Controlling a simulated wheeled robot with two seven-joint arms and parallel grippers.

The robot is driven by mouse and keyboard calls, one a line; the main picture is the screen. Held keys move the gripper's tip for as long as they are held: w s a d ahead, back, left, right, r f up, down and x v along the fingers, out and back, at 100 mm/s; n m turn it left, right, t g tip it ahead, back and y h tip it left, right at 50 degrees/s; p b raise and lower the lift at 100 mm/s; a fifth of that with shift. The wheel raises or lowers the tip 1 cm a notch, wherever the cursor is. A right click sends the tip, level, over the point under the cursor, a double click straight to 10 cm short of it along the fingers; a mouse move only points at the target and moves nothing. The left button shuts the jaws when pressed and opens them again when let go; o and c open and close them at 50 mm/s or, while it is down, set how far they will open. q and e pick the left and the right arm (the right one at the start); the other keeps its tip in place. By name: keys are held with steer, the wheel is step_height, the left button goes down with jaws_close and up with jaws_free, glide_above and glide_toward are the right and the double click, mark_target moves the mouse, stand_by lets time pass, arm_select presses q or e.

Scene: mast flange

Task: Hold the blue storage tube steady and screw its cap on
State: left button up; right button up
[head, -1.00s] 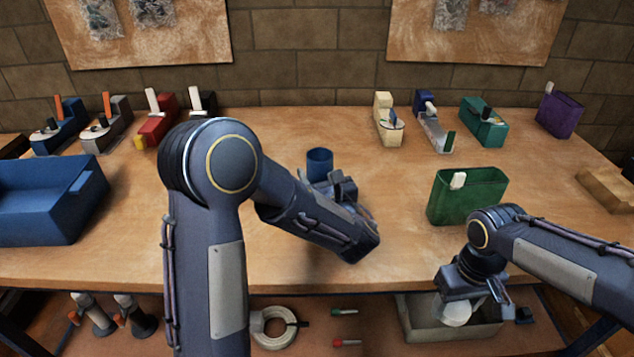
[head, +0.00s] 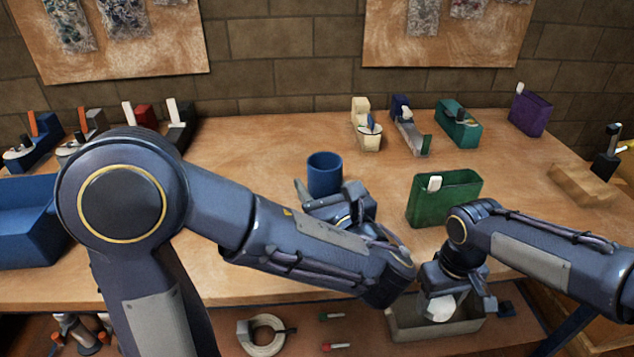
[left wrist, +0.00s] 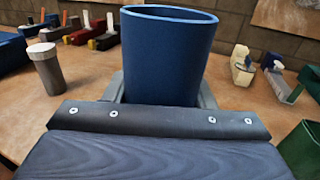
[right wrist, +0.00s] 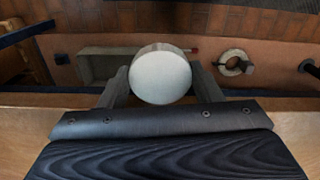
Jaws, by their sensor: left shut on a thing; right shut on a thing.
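The blue storage tube (head: 325,174) stands roughly upright over the middle of the bench, its top open and uncapped. My left gripper (head: 337,199) is shut on its lower part. The left wrist view shows the tube (left wrist: 168,55) between the fingers, with its lower end hidden by the gripper. My right gripper (head: 443,302) is shut on a round whitish cap (head: 441,308), at the bench's front edge, well to the right of the tube and lower in the picture. The cap (right wrist: 160,77) shows its flat round face between the fingers in the right wrist view.
A green bin (head: 445,200) stands on the bench right of the tube, behind my right arm. A blue bin (head: 30,225) is at far left. A grey-lidded container (left wrist: 46,68) stands left of the tube. A grey tray (head: 408,327) lies below the bench.

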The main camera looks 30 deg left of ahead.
arm_select(q)
steer(key=o, duration=0.4)
steer(key=c, duration=0.7)
steer(key=shift+w, duration=0.1)
arm_select(e)
steer(key=shift+d, duration=0.1)
